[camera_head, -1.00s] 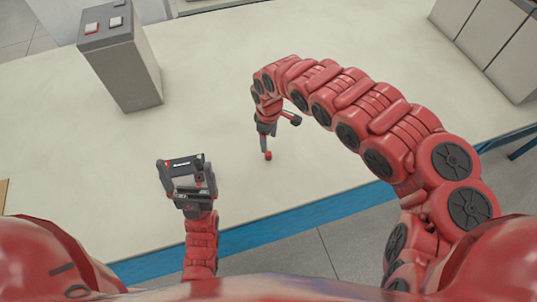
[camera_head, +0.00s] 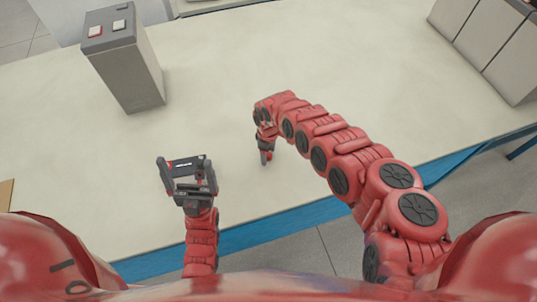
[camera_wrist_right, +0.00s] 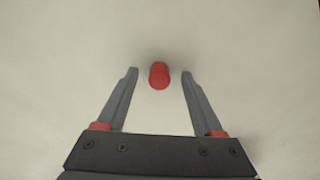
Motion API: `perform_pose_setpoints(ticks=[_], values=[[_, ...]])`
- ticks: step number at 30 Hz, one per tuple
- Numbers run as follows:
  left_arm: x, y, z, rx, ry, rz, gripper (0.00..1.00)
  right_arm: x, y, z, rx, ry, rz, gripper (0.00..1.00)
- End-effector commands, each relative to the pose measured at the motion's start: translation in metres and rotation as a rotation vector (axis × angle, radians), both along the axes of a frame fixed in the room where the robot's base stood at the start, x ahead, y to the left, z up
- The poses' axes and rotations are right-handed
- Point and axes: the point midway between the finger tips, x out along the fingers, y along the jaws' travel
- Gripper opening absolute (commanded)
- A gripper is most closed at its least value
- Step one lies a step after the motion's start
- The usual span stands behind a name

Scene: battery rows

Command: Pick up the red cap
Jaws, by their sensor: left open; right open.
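The red cap (camera_wrist_right: 159,76) stands on the pale table top in the right wrist view. It lies between the tips of my right gripper's two fingers, with a gap on each side. In the head view my right gripper (camera_head: 266,157) points down close to the table, and the cap is mostly hidden by it. My right gripper is open and empty. My left gripper (camera_head: 184,162) is open and empty over the table's front left part, well away from the cap.
Grey boxes (camera_head: 487,42) stand at the back right. The table's blue front edge (camera_head: 268,228) runs below my grippers. The middle of the table is clear.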

Motion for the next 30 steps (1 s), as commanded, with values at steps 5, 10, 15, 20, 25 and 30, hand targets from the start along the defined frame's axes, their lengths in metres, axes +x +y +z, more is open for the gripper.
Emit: perform_pose_setpoints(ticks=[5, 10, 15, 20, 25, 30], values=[[0.0000, 0.0000, 0.0003, 0.000, 0.000, 0.000, 0.96, 0.0003, -0.0012, -0.0027, -0.002, -0.001, -0.001, 0.69], [0.0000, 0.0000, 0.0003, 0.000, 0.000, 0.000, 0.96, 0.0005, -0.0010, -0.0023, -0.002, -0.001, -0.001, 0.61], [0.0000, 0.0000, 0.0002, 0.000, 0.000, 0.000, 0.96, 0.0004, -0.0009, -0.0022, -0.001, 0.000, -0.001, 0.31], [0.0000, 0.0000, 0.0003, 0.000, 0.000, 0.000, 0.96, 0.0004, -0.0009, -0.0021, -0.001, 0.000, -0.001, 0.02], [0.0000, 0.0000, 0.0003, 0.000, 0.000, 0.000, 0.96, 0.0006, -0.0009, -0.0020, -0.001, 0.000, -0.001, 0.00], [0.0000, 0.0000, 0.0003, 0.000, 0.000, 0.000, 0.96, 0.0006, -0.0008, -0.0019, 0.000, -0.001, -0.001, 0.00]])
